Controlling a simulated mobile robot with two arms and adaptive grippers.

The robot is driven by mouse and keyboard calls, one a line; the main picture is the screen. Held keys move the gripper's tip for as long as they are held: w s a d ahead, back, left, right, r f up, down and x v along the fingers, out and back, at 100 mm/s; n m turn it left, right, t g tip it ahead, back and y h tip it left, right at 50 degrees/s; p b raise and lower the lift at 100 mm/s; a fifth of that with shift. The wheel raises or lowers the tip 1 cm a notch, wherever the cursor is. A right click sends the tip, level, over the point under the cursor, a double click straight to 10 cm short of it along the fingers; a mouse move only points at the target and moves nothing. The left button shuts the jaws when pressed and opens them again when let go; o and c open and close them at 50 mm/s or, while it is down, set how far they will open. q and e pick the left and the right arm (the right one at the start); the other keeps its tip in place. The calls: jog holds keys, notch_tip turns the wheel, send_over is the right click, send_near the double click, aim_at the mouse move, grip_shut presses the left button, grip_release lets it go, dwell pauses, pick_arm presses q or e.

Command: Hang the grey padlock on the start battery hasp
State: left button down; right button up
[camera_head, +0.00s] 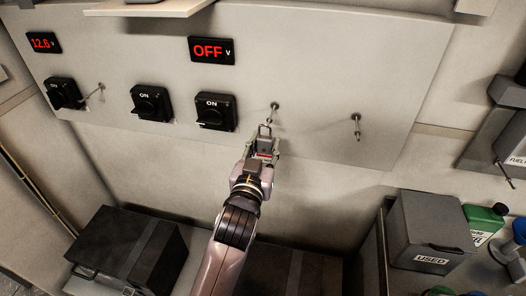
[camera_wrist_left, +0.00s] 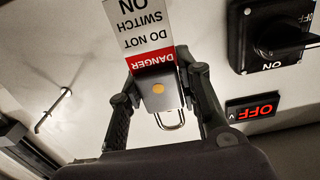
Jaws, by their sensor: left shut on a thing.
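My left gripper (camera_head: 265,146) is shut on the grey padlock (camera_wrist_left: 158,92), its fingers on both sides of the body. In the head view the shackle (camera_head: 264,129) points up, just below a metal pin on the panel (camera_head: 274,107); I cannot tell whether they touch. A red-and-white danger tag (camera_wrist_left: 139,27) is at the padlock. Another pin (camera_head: 356,119) sticks out further right, and one (camera_head: 100,88) is beside the left switch. No label shows which is the start battery hasp. My right gripper is not in view.
The panel carries rotary switches (camera_head: 214,111) and red displays reading 12.6 (camera_head: 43,42) and OFF (camera_head: 211,51). Below stand a black box (camera_head: 130,250) at left and a grey bin marked USED (camera_head: 430,225) with bottles at right. Space before the panel's right part is clear.

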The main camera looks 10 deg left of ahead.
pick_arm(q)
jog(key=shift+w+f+b, duration=0.1)
jog(key=shift+w+b, duration=0.25)
jog(key=shift+w, duration=0.65)
jog(key=shift+w+f, duration=0.45)
jog(key=shift+w, duration=0.25)
jog(key=c, duration=1.1)
grip_release()
jog(key=shift+f, duration=0.1)
jog(key=shift+s, duration=0.1)
